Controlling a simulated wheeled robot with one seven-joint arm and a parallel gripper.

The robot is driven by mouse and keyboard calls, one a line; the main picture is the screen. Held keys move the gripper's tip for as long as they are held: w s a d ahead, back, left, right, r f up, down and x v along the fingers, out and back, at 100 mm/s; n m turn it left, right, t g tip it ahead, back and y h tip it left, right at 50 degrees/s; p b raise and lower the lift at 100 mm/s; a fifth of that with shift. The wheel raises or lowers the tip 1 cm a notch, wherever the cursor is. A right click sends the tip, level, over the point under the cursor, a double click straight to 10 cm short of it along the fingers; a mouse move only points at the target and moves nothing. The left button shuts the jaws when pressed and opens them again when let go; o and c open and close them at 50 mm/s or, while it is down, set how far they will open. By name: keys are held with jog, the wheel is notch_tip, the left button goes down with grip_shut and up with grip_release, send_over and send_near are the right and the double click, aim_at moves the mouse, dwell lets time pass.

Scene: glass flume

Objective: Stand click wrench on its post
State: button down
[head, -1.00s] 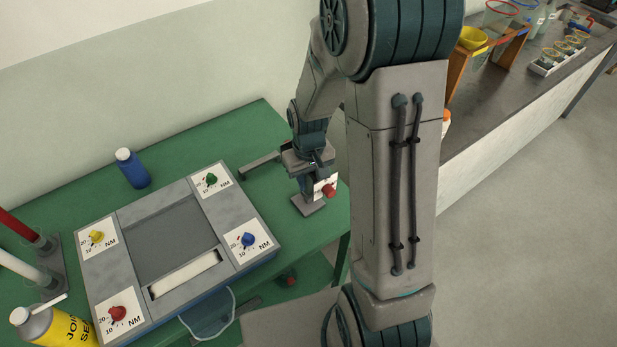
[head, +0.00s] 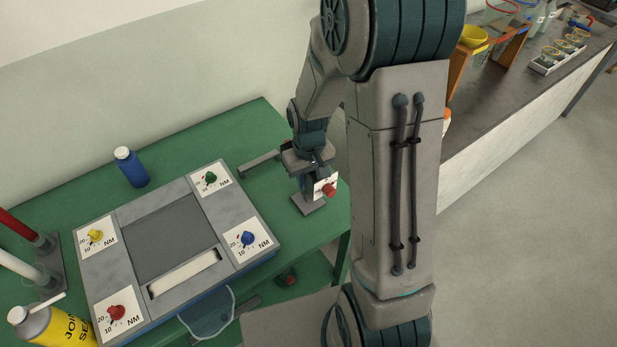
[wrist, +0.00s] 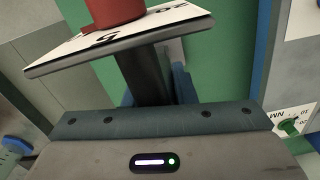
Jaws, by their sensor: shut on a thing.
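My gripper (head: 308,186) is at the right end of the green table, pointing down. It is shut on what looks like the click wrench, whose dark shaft (wrist: 147,78) shows in the wrist view. A white dial card (wrist: 120,38) with a red knob (wrist: 115,12) is at the shaft's far end. The red knob also shows in the head view (head: 329,189). A flat grey plate (head: 307,205) shows just below my gripper; I cannot tell whether it touches the table. My fingertips are mostly hidden, and I cannot clearly pick out the post.
A grey bar (head: 259,163) lies left of my gripper. The grey torque box (head: 131,257) with several coloured dials fills the table's middle. Bare green table (head: 262,125) shows behind the bar.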

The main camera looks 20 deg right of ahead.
jog(key=shift+f+b, duration=0.8)
jog(key=shift+f, duration=0.15)
jog(key=c, duration=1.1)
grip_release()
notch_tip(320, 180, up, 14)
jog(key=shift+f+b, duration=0.1)
jog(key=shift+b, duration=0.35)
jog(key=s+r+t, duration=0.1)
jog(key=s, duration=0.3)
jog(key=s+r+m+t, duration=0.1)
jog(key=s+r, duration=0.1)
jog(key=s, duration=0.3)
jog(key=s+r+t, duration=0.1)
jog(key=s, duration=0.4)
jog(key=shift+r+m, duration=0.25)
jog(key=shift+m, duration=0.05)
